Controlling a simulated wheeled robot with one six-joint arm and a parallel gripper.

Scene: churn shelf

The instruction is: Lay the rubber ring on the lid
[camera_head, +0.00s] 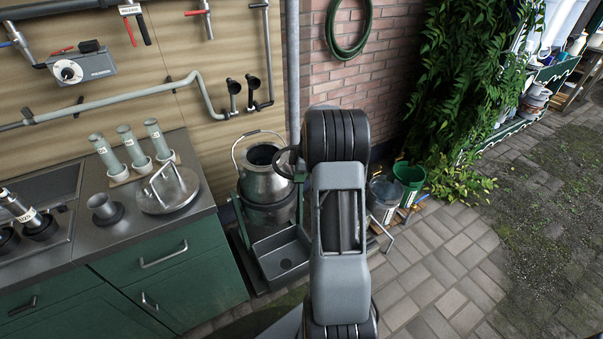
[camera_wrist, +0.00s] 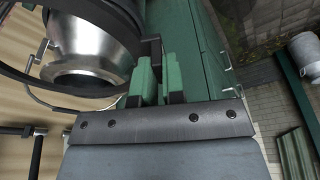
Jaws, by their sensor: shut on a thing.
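The rubber ring (camera_head: 278,158) is a thin black loop at the left side of my gripper in the head view, in front of the churn mouth. My gripper (camera_wrist: 160,80) has green fingers, shut on the ring beside the churn. A dark curved band runs left from the fingers in the wrist view, across the churn. My arm hides most of the gripper in the head view. The lid (camera_head: 178,195) is a round metal disc with a bar handle. It lies on the counter to the left of the churn, and no ring shows on it.
The metal churn (camera_head: 270,187), with its handle raised, stands in a green frame over a grey basin (camera_head: 283,257). A metal cup (camera_head: 103,208) and several capped tubes stand near the lid on the counter (camera_head: 120,235). Buckets (camera_head: 409,178) stand right of my arm. Paving at right is open.

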